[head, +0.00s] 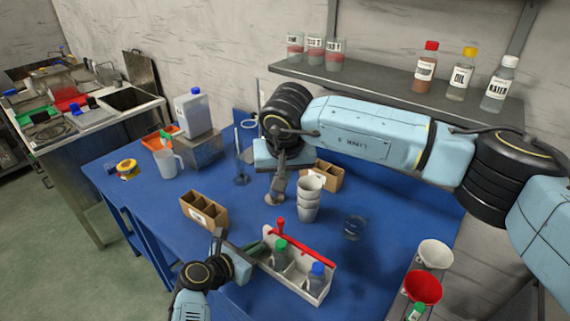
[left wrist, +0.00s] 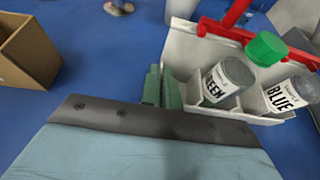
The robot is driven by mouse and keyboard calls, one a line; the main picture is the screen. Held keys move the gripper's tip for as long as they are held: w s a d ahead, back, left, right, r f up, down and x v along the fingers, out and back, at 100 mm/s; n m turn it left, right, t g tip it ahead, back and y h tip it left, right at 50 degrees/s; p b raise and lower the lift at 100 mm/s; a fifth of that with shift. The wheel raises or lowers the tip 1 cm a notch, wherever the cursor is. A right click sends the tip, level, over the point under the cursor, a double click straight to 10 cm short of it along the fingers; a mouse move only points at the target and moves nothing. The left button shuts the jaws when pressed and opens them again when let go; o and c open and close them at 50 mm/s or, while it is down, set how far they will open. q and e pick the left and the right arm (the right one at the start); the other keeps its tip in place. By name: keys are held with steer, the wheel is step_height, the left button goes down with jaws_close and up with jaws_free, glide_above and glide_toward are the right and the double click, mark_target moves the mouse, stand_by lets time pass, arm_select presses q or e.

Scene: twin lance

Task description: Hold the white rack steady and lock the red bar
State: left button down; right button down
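The white rack (head: 302,285) stands on the blue table at the front, holding a green-capped bottle (head: 280,252) and a blue-capped bottle (head: 316,277). The red bar (head: 305,246) runs along the rack's far long side, with an upright red handle at its left end. In the left wrist view the bar (left wrist: 222,32) passes above the rack (left wrist: 185,52), behind the green cap. My left gripper (head: 256,247) is at the rack's left end; its green fingers (left wrist: 162,86) are close together by the end wall, grip unclear. My right gripper (head: 278,193) points down behind the rack, left of stacked cups; its opening is unclear.
Stacked cups (head: 309,199) and a clear glass (head: 355,227) stand behind the rack. A cardboard box (head: 204,211) is at left. White and red cups (head: 424,287) stand at right. My right arm spans above the table's back.

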arm_select(q)
steer(key=c, duration=1.6)
jaws_free()
steer(key=shift+o, duration=0.2)
